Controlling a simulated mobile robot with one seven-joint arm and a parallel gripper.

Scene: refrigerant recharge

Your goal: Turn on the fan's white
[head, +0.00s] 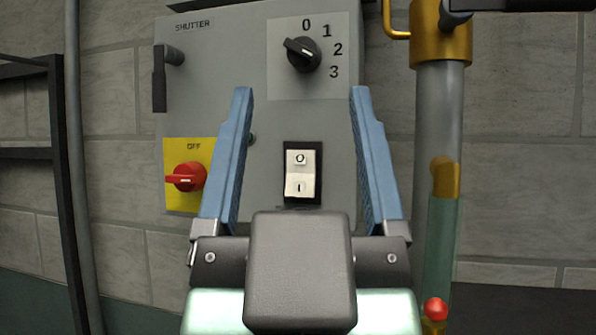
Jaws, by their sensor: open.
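A grey control box (215,60) is on the wall ahead. A white rocker switch (300,174) in a black frame sits low on the box, marked O at the top and I at the bottom. Above it is a black rotary knob (303,54) on a light plate with 0, 1, 2 and 3; its pointer is turned to the upper left. My gripper (301,97) is open and empty. Its two blue fingers stand on either side of the white switch in the picture. I cannot tell how far the fingertips are from the box.
A red rotary switch (187,177) on a yellow plate marked OFF is left of my gripper. A black lever (161,78) is under the SHUTTER label. A vertical pipe with brass fittings (440,35) stands close on the right. A dark rack (62,180) is at the far left.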

